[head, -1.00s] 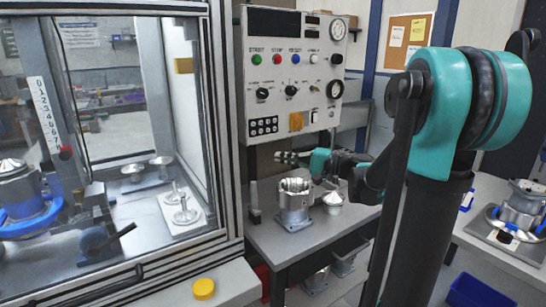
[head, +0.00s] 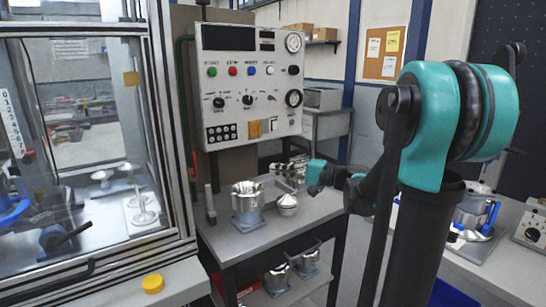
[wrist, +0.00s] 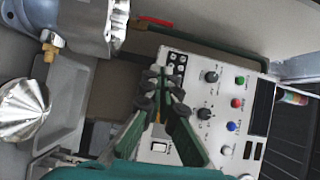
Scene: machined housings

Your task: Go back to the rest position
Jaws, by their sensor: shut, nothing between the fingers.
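My gripper (head: 290,168) is at the end of my teal and black arm, above the back of the small grey table, to the right of the metal housing. Its fingers are closed together and empty in the wrist view (wrist: 160,88). The machined housing (head: 247,202) stands upright on the table, with its ribbed cone-shaped part (head: 287,203) beside it to the right. The cone part also shows in the wrist view (wrist: 22,110), apart from the fingers. The housing shows at the top left of the wrist view (wrist: 75,22).
A control panel (head: 238,100) with knobs and buttons stands behind the table. A glazed cabinet (head: 165,110) is on the left, with a yellow button (head: 152,284) in front. Another bench (head: 500,262) with a housing assembly is on the right. More metal parts (head: 278,277) sit below the table.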

